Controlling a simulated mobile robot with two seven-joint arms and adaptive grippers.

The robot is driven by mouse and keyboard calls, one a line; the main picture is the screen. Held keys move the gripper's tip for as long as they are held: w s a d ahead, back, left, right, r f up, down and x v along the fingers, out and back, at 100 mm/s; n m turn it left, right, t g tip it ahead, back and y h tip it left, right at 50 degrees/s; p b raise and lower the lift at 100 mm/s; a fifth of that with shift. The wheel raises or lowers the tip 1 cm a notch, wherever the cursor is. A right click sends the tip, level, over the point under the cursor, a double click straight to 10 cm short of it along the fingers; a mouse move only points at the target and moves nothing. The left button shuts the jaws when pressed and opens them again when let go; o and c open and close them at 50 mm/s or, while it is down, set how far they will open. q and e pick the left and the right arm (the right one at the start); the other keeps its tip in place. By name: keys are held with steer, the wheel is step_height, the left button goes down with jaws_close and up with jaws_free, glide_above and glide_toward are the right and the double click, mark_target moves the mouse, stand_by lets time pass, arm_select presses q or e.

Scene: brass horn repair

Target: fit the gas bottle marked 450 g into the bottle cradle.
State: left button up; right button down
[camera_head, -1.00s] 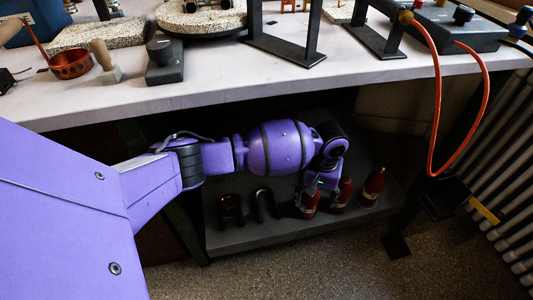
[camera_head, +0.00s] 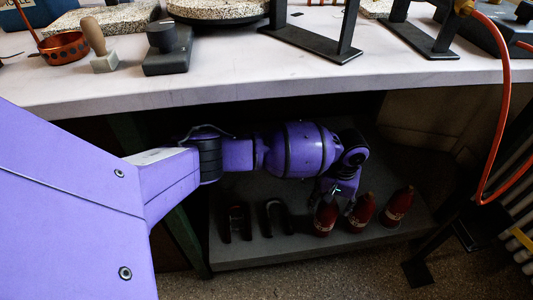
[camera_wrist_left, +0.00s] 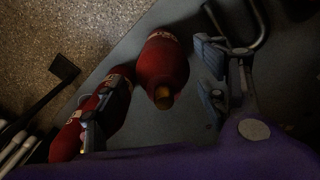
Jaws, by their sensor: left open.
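Three dark red bottles stand in a row on the low grey shelf: the left one (camera_head: 325,219), the middle one (camera_head: 361,212) and the right one (camera_head: 398,207). Their pale marks are too small to read. My left gripper (camera_head: 340,200) is open and low over the left bottle. In the left wrist view, that bottle (camera_wrist_left: 162,65) with its brass neck lies between the spread fingers. One finger overlaps the neighbouring bottle. Whether the fingers touch glass or metal cannot be told. Left of the bottles are two dark U-shaped pieces (camera_head: 237,222) (camera_head: 273,218); I cannot tell whether either is the cradle.
The bench top (camera_head: 250,85) overhangs the shelf (camera_head: 300,247). An orange hose (camera_head: 506,110) hangs at right, near a radiator (camera_head: 522,225). A copper pan (camera_head: 65,47) and a wood-handled tool (camera_head: 98,45) stand on the bench.

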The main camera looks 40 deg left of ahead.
arm_select(q)
steer(key=shift+w+f, duration=0.15)
steer(key=shift+f, duration=0.75)
steer(key=shift+r, duration=0.15)
jaws_close()
steer(key=shift+d, duration=0.1)
